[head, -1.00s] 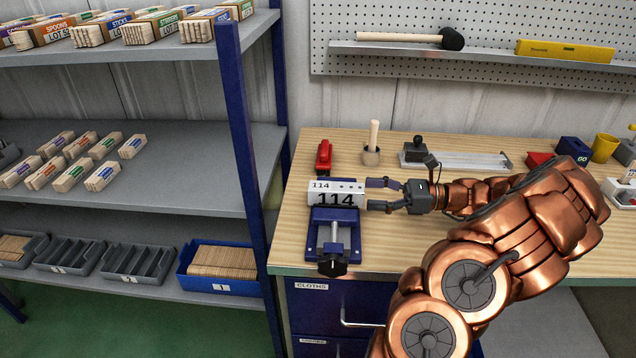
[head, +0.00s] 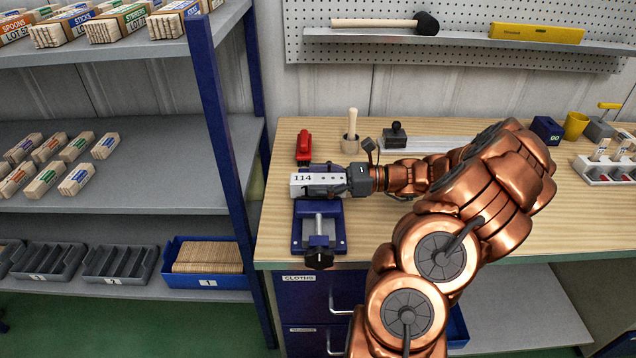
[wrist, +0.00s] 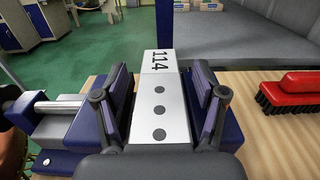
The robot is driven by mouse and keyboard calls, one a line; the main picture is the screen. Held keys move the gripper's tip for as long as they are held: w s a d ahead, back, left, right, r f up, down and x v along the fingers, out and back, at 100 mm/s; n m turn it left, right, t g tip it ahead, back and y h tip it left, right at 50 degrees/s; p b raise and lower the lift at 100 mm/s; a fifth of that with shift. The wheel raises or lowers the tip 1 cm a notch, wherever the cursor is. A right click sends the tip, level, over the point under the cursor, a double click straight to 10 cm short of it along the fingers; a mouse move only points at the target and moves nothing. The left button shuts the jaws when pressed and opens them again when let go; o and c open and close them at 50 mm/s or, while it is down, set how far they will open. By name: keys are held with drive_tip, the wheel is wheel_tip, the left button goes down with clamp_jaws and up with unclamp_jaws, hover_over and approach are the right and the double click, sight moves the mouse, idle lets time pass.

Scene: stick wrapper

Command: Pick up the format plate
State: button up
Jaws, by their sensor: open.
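The format plate (head: 303,179) is a pale block marked 114 with dark round holes along its top. It sits at the blue vise (head: 318,230) on the wooden bench in the head view. My gripper (head: 322,180) is open, with its fingers alongside the plate. In the wrist view the plate (wrist: 160,100) runs between the two fingers, one on each side, its 114 end pointing away. Small gaps seem to show beside the plate, but I cannot tell whether either finger touches it. My gripper hides part of the plate's front face in the head view.
A red brush (head: 304,146) lies behind the plate; it also shows in the wrist view (wrist: 292,92). A pestle in a mortar (head: 351,140) and a dark stamp (head: 395,134) stand farther back. Blue-posted shelves (head: 215,130) border the bench on the left.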

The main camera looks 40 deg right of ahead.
clamp_jaws()
idle(0.6)
